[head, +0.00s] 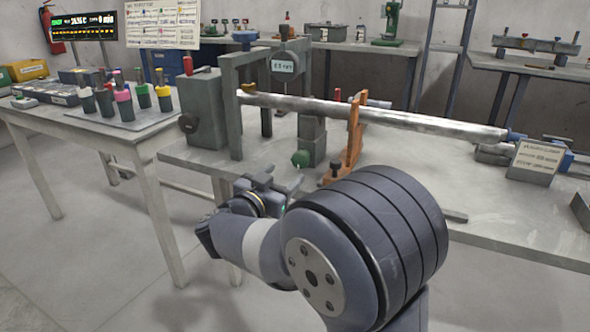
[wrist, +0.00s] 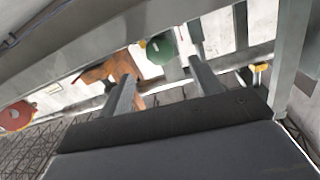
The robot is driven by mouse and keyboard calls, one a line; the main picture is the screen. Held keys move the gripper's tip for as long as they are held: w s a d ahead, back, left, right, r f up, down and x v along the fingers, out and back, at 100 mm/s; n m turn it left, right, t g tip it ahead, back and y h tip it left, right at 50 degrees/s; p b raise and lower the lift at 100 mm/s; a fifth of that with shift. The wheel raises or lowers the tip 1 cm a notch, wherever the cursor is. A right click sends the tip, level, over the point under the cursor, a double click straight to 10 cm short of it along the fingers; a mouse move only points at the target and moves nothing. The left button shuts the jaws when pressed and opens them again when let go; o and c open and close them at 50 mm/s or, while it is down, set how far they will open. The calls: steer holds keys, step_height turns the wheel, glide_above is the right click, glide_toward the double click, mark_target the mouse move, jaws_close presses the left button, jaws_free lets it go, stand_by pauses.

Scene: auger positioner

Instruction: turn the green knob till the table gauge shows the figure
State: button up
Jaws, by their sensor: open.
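The green knob (head: 300,158) sits low on the front of a grey block under the metal frame, at the near edge of the bench. In the wrist view the green knob (wrist: 161,50) shows ahead of my gripper (wrist: 160,77), between and beyond the two fingertips. The fingers are apart with nothing between them. In the head view my gripper (head: 268,183) is below and left of the knob, partly hidden by my wrist. The gauge (head: 284,67) hangs on the frame with a lit display; its figure is too small to read surely.
A long metal rod (head: 400,117) runs across the bench through the frame to the right. An orange bracket (head: 354,135) stands right of the knob and shows in the wrist view (wrist: 118,66). A side table (head: 60,125) at left carries several coloured-top pots.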

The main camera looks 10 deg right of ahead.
mark_target(298, 162)
steer(key=b+x, duration=0.1)
steer(key=x, duration=0.5)
steer(key=shift+w+d+b, duration=0.25)
steer(key=shift+w+b, duration=0.05)
steer(key=shift+b, duration=0.05)
steer(key=c, duration=1)
steer(key=shift+m, duration=0.3)
